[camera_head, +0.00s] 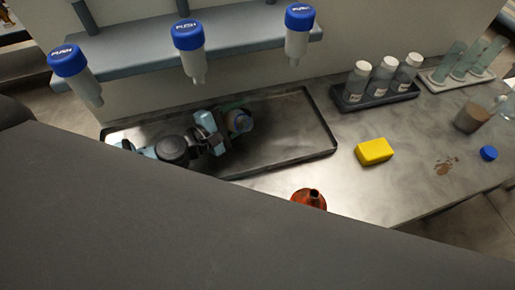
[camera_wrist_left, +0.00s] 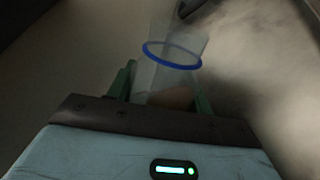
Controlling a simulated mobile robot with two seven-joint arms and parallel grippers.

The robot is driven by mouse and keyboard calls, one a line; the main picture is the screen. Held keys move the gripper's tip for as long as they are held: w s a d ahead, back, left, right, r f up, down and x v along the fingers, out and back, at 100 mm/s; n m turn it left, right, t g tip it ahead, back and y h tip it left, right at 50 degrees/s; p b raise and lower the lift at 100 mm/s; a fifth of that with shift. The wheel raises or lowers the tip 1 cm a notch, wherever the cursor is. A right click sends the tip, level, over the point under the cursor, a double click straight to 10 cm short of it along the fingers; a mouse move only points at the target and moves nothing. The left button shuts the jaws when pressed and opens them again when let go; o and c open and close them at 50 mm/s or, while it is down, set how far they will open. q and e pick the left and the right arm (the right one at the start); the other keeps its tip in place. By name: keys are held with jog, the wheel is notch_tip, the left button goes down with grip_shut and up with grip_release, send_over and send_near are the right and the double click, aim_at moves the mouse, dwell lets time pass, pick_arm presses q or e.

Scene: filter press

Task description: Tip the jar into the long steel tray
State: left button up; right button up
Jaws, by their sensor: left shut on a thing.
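The long steel tray (camera_head: 290,130) lies on the bench below the dispensers, a shallow tray with a dark raised rim. My left gripper (camera_head: 222,128) is over the tray, shut on the jar (camera_head: 240,121). In the head view the jar is small, with a blue-green rim, and partly hidden by the gripper. In the left wrist view the jar (camera_wrist_left: 172,75) is clear with a blue ring and sits between the green fingers (camera_wrist_left: 162,92). Something brownish shows low in it. The jar's exact tilt is hard to tell. My right gripper is not in view.
Blue-capped dispensers (camera_head: 188,50) hang over the tray from a shelf. Right of it are a bottle rack (camera_head: 375,96), a yellow block (camera_head: 374,151), a brown-filled beaker (camera_head: 468,118), a blue cap (camera_head: 488,153) and a brown stain (camera_head: 446,166). An orange-brown vessel (camera_head: 309,198) stands in front.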

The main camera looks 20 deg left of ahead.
pick_arm(q)
jog(key=shift+a+f+m+b, duration=0.1)
jog(key=shift+f+m+b, duration=0.2)
jog(key=shift+f+m, duration=0.35)
jog(key=shift+d+r+m, duration=0.2)
jog(key=shift+r+m, duration=0.05)
jog(key=shift+m, duration=0.2)
jog(key=shift+s+d+f+m, duration=0.1)
jog(key=shift+d+f+m, duration=0.1)
jog(key=shift+m, duration=0.1)
jog(key=shift+d+r, duration=0.1)
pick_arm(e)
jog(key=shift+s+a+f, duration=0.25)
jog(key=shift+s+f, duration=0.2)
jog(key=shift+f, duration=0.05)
pick_arm(q)
jog(key=shift+s, duration=0.1)
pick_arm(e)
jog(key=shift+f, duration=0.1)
